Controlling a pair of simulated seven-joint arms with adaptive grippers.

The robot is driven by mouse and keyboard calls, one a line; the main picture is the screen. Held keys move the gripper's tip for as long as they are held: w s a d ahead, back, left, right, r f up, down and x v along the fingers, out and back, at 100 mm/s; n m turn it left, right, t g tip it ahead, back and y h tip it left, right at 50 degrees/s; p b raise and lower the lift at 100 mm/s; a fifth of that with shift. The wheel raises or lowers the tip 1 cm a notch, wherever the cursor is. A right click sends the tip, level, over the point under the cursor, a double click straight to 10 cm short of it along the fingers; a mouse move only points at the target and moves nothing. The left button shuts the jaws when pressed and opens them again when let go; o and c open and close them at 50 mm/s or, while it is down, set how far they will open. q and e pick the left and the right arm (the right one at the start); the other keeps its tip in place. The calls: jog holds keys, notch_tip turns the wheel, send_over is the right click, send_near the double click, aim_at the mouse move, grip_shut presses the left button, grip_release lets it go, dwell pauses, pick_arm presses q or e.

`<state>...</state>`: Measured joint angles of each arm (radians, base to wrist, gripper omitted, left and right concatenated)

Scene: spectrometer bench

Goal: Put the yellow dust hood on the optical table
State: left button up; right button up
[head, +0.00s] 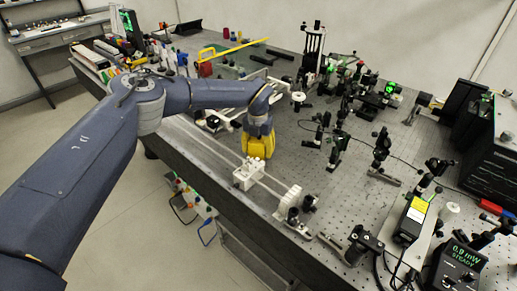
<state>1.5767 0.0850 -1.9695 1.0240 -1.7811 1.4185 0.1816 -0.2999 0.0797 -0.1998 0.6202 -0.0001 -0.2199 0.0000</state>
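The yellow dust hood (258,145) is a small yellow block-like piece in the middle of the head view, near the front side of the optical table (340,190). My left arm reaches in from the left, and my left gripper (258,128) is directly above the hood, pointing down at it. The gripper overlaps the top of the hood, and its fingers are not clearly visible, so their grip is unclear. I cannot tell whether the hood touches the table. My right gripper is not in view.
White rails with a white carriage (249,175) run along the table's front side, close to the hood. Several posts and optics mounts stand behind and to the right. A power meter (460,264) is at the lower right. Bare perforated table shows right of the hood.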

aim_at(258, 140)
pick_arm(q)
jog(key=o, duration=0.3)
jog(key=shift+r, duration=0.1)
jog(key=r, duration=1.2)
jog(key=shift+s+a+r, duration=0.1)
jog(key=shift+s, duration=0.2)
